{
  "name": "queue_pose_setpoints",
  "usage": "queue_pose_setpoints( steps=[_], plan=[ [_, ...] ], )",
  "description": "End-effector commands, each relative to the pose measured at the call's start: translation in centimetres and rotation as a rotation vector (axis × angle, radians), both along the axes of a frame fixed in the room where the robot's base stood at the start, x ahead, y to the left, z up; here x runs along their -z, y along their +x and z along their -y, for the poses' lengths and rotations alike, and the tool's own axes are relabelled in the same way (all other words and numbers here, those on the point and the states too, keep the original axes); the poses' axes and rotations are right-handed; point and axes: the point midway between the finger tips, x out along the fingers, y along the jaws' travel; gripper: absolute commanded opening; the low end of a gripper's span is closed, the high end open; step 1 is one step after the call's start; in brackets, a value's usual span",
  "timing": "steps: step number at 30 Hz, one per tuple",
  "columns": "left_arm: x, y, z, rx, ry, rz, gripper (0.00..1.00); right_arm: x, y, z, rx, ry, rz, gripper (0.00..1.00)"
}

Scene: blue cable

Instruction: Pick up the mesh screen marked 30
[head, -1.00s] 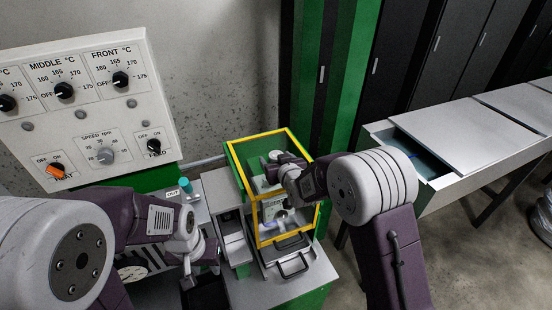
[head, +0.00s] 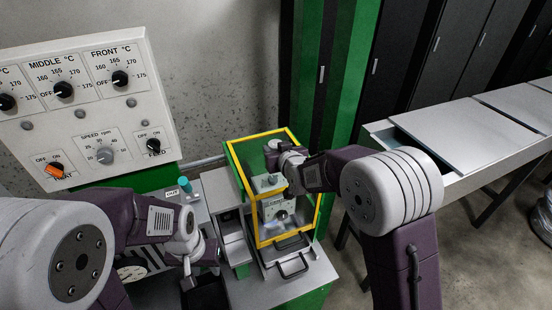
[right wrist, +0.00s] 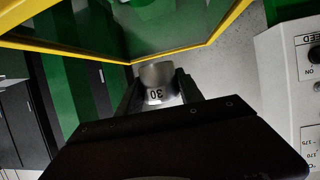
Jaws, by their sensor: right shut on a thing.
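The mesh screen marked 30 (right wrist: 157,76) is a short grey cylinder-like piece with its number upside down in the right wrist view. My right gripper (right wrist: 160,88) is shut on it, one dark finger on each side. In the head view my right gripper (head: 272,150) is at the upper back part of the yellow-framed green box; the screen cannot be made out there. My left gripper (head: 192,274) hangs low, left of the box, and its jaws are too small and dark to read.
The yellow-framed box (head: 232,165) holds a grey machine part with a round opening (head: 280,214). Metal trays with handles (head: 293,267) lie in front. A control panel (head: 85,115) stands at left. A grey bench with an open compartment (head: 480,125) stands at right.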

Motion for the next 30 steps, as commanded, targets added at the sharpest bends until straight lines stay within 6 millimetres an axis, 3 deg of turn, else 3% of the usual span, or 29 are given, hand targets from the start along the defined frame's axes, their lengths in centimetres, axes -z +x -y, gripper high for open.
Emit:
queue_pose_setpoints(
  steps=[6,15,30],
  plan=[
    [1.1,0.0,0.0,0.000,0.000,0.000,0.36,-3.0,-1.6,5.1,0.007,-0.001,0.006,0.00],
    [-0.8,0.0,0.0,0.000,0.000,0.000,0.36,-6.5,-3.4,10.0,0.006,-0.001,0.001,0.00],
    [-1.0,0.0,0.0,0.000,0.000,0.000,0.36,-6.8,-3.9,11.0,0.001,0.001,0.001,0.00]
  ],
)
